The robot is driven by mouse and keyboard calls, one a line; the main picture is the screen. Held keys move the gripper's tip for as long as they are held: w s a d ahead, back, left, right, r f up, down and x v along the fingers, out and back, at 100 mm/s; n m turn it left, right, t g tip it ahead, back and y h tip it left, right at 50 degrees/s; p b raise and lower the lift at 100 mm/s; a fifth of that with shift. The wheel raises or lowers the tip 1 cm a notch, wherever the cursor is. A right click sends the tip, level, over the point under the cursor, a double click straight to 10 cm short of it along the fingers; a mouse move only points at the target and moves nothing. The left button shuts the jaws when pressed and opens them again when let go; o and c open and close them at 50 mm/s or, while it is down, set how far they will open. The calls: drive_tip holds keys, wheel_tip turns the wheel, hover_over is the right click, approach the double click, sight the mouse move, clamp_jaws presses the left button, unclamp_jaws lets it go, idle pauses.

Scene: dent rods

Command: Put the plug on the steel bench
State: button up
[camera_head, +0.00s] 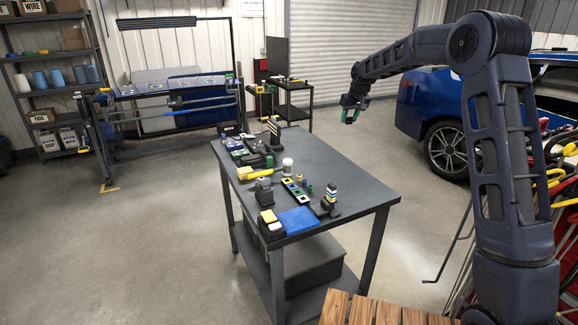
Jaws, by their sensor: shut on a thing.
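My gripper (351,117) hangs from the far end of my arm, in the air beyond the right side of the grey steel bench (345,190). It is shut on a small teal-green thing, taken here as the plug (349,117). The plug is too small in the picture to tell its exact shape, and the fingers partly hide it. It appears clear of the bench top. The bench stands in the middle of the view, with its right half bare.
The bench's left side holds a blue cloth (299,220), a tray of coloured parts (297,190), a white-lidded jar (288,165), a yellow-handled tool (268,171) and several dark holders. A blue car (432,110) stands at right. Wooden slats (385,313) are in front.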

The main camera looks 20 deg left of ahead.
drive_tip(key=s+a+f+n, duration=0.1)
drive_tip(key=s+a+f, duration=0.15)
drive_tip(key=a, duration=0.35)
drive_tip(key=s+a+f+n, duration=0.1)
drive_tip(key=s+a+f, duration=0.15)
drive_tip(key=a, duration=0.35)
hover_over(313, 174)
drive_tip(key=d, duration=0.1)
drive_tip(key=shift+y, duration=0.4)
drive_tip(key=f, duration=1.3)
drive_tip(key=shift+s+f, duration=0.15)
drive_tip(key=shift+s, duration=0.2)
drive_tip(key=shift+f, duration=2.8)
drive_tip(key=shift+f, duration=0.15)
drive_tip(key=o, duration=0.9)
drive_tip(key=shift+o, duration=0.2)
drive_tip(key=v, duration=1.2)
drive_tip(key=shift+w+r, duration=0.2)
drive_tip(key=shift+r, duration=0.1)
